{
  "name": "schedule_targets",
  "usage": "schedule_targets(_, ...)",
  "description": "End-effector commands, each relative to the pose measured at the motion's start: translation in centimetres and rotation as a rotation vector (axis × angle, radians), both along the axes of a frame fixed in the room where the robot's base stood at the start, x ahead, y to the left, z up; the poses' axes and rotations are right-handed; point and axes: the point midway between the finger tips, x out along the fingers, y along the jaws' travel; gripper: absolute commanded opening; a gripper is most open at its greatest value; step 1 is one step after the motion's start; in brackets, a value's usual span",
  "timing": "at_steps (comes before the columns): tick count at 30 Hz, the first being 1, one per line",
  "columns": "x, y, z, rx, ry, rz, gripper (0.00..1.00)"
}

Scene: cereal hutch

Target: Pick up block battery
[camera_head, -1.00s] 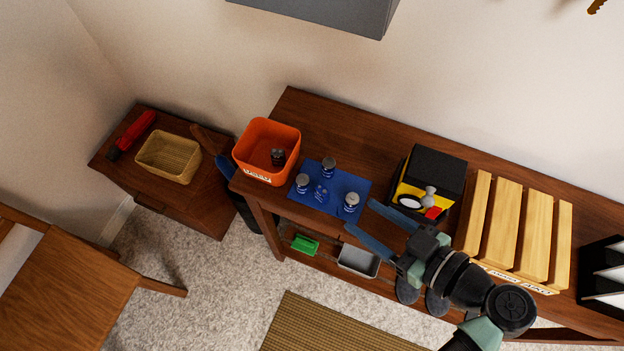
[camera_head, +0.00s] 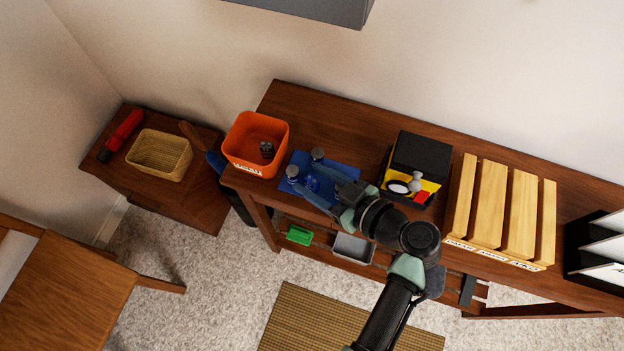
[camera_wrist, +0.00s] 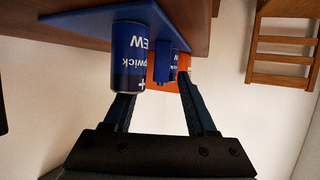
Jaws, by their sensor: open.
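The block battery (camera_head: 312,184) is a small blue piece on the blue mat (camera_head: 345,170), partly hidden by my gripper in the head view. In the wrist view a small blue block (camera_wrist: 166,62), seemingly this battery, shows between the finger lines, beyond a blue-and-black cylinder battery (camera_wrist: 130,55). Two grey-topped cylinder batteries (camera_head: 317,154) (camera_head: 292,172) stand near it. My gripper (camera_head: 306,180) is open, its fingers reaching over the mat from the right. In the wrist view my gripper (camera_wrist: 156,86) holds nothing; its left fingertip overlaps the cylinder battery, contact unclear.
An orange bin (camera_head: 240,160) with a dark item inside stands left of the mat. A black-and-yellow box (camera_head: 420,155) and a slatted wooden rack (camera_head: 490,205) stand to the right. A green item (camera_head: 299,235) and grey tray (camera_head: 353,248) are on the lower shelf.

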Motion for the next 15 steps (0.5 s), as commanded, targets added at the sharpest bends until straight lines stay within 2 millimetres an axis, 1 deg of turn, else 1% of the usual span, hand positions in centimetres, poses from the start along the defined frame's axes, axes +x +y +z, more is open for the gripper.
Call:
schedule_targets(2,-0.01,-0.02,0.0,0.0,0.0,0.0,0.57)
schedule_targets(3,-0.01,-0.02,0.0,0.0,0.0,0.0,0.55)
schedule_targets(8,-0.03,-0.03,0.01,0.001,0.001,0.0,0.26)
schedule_targets(12,-0.05,-0.04,0.01,0.001,0.001,0.0,0.01)
schedule_targets(15,-0.04,-0.05,0.01,0.001,0.001,0.0,0.0)
